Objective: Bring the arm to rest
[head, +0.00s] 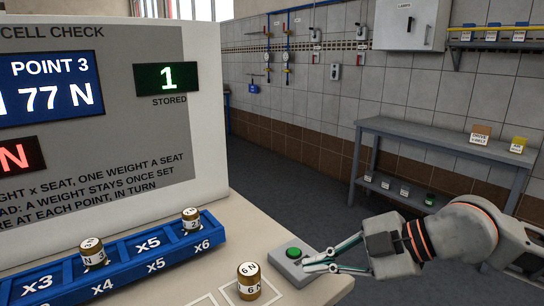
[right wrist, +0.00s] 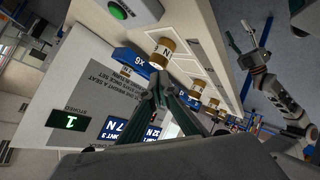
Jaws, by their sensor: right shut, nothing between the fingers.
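My right gripper (head: 306,263) comes in from the right in the head view. It is shut and empty, its fingertips close beside the grey box with the green button (head: 293,253). I cannot tell whether they touch it. In the right wrist view my right gripper (right wrist: 157,78) has its fingertips together just below a brass weight (right wrist: 161,50); contact is unclear. My left gripper (right wrist: 238,36) shows at the upper right of the right wrist view, its fingers apart and empty. It is outside the head view.
A blue rack (head: 125,262) with marked seats holds two weights, one at the left (head: 92,252) and one near x6 (head: 190,221). A weight marked 6 N (head: 249,281) stands on the bench. The panel's green display (head: 167,78) reads 1 stored. A grey side table (head: 440,140) stands beyond open floor.

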